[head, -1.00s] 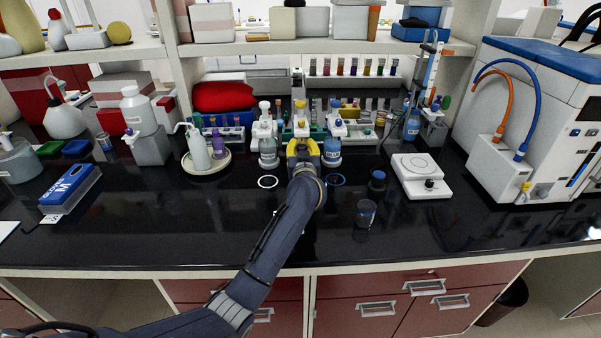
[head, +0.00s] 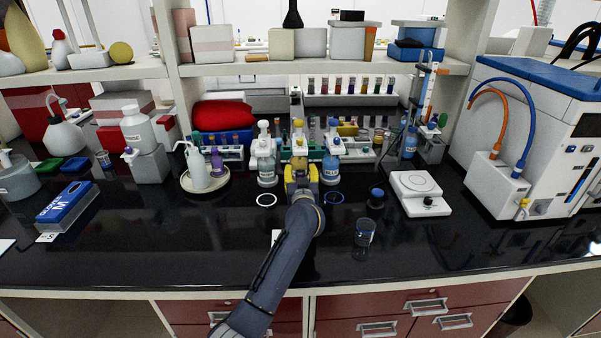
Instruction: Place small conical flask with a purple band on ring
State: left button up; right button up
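My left gripper (head: 301,174), with yellow parts, reaches over the bench in the middle of the head view. It points at the row of bottles at the back; its wrist hides the bench below it. Its fingertips overlap a yellow-capped bottle (head: 298,136), and I cannot tell whether they touch it or hold anything. I cannot pick out a conical flask with a purple band. My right gripper is not in view.
A white-capped bottle (head: 266,165) and a blue-labelled bottle (head: 330,168) flank the gripper. A glass beaker (head: 365,232) and a white hotplate (head: 419,192) stand to the right. A plate (head: 214,184) with bottles is to the left.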

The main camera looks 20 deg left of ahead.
pick_arm(q)
jog(key=shift+r, duration=0.1)
jog(key=shift+s, duration=0.15)
jog(key=v, duration=1.1)
jog(key=shift+s+d, duration=0.2)
jog(key=shift+s, duration=0.15)
dwell(1.8)
